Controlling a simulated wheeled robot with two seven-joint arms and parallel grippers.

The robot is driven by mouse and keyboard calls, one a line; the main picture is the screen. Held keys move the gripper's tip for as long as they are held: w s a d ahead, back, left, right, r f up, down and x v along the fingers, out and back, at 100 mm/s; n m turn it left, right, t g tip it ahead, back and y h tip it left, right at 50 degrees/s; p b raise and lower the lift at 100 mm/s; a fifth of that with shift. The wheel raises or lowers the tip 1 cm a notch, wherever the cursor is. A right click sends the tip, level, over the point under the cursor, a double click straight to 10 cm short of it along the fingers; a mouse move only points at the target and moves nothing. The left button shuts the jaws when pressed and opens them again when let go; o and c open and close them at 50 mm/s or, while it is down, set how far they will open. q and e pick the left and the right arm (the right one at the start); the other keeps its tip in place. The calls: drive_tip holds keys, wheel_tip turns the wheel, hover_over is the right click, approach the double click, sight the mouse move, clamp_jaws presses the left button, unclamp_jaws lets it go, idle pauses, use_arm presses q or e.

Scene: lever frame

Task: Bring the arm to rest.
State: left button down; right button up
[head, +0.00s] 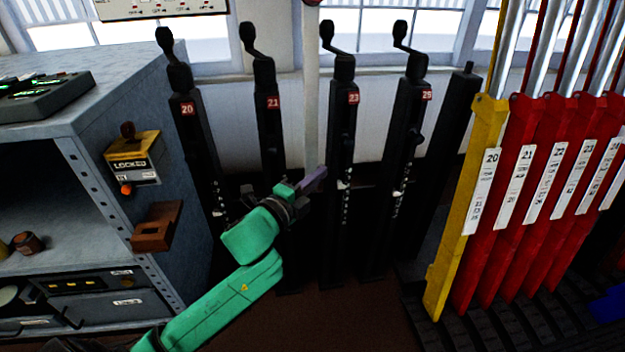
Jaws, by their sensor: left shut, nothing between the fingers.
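My left arm comes in from the lower left in green. Its gripper (314,181), with purple fingers, is shut and empty. It is in front of the gap between the black posts marked 21 (268,130) and 23 (342,130), at about mid-height of the posts. It overlaps the foot of a pale vertical pole (311,90) in the picture; I cannot tell whether they touch. My right gripper is not in view.
A yellow lever (452,235) and several red levers (525,240) stand at the right. A grey cabinet (95,110) with a LOCKED box (132,160) and brown bracket (156,228) is at the left.

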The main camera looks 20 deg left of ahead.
use_arm(q)
drive_tip(key=s+a+f+n+g+y+p, duration=0.1)
drive_tip(key=s+a+f+n+g+p, duration=0.25)
drive_tip(key=f, duration=0.65)
drive_tip(key=s+a+f+n+g+y+p, duration=0.2)
drive_tip(key=s+a+f+n+p, duration=0.25)
drive_tip(key=f, duration=0.45)
drive_tip(key=s+a+f+n+g+y+p, duration=0.1)
drive_tip(key=s+a+f+n+g+p, duration=0.3)
drive_tip(key=f, duration=0.6)
drive_tip(key=s+d+f+n+g+p, duration=0.2)
drive_tip(key=s+f+p, duration=0.1)
drive_tip(key=s, duration=0.7)
drive_tip(key=s+d+f+n+g+p, duration=0.2)
drive_tip(key=s+f+p, duration=0.1)
drive_tip(key=s, duration=0.7)
drive_tip(key=s+d+f+n+g+p, duration=0.2)
drive_tip(key=s+f, duration=0.3)
drive_tip(key=s, duration=0.6)
drive_tip(key=shift+f+g+p, duration=0.25)
drive_tip(key=shift+g+p, duration=0.15)
drive_tip(key=shift+g, duration=0.15)
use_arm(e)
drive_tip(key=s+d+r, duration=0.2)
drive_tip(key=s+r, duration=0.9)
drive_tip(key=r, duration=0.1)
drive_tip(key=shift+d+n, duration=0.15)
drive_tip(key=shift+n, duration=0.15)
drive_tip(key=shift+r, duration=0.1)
